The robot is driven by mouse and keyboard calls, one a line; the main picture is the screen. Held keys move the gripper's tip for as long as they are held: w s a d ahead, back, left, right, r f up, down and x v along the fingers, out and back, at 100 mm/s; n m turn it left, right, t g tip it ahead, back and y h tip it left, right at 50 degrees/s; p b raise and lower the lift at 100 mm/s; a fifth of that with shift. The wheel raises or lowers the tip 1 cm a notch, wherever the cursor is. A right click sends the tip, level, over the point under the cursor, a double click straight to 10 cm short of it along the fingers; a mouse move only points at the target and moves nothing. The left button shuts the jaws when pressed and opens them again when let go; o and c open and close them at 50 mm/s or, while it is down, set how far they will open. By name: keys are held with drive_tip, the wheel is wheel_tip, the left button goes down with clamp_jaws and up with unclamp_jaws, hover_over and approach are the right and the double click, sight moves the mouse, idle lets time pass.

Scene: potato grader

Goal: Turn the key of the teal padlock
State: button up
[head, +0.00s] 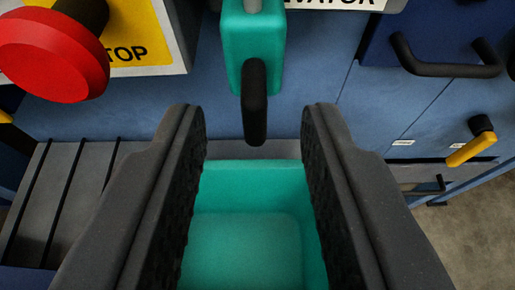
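The teal padlock (252,45) hangs at the top centre of the head view, its upper end cut off by the picture edge. A black key (255,102) sticks out of it toward me, its grip hanging below the padlock body. My gripper (255,118) is open, with one dark finger on each side of the key. Neither finger touches the key or the padlock.
A red stop button (55,55) on a yellow plate stands out at upper left. A black handle (445,62) and a yellow-handled lever (470,147) are at right. A teal bin (302,178) lies below the key. A grey slatted surface (70,190) is at left.

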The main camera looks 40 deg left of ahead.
drive_tip(key=b+v, duration=0.1)
drive_tip(key=v, duration=1)
drive_tip(key=shift+d, duration=0.2)
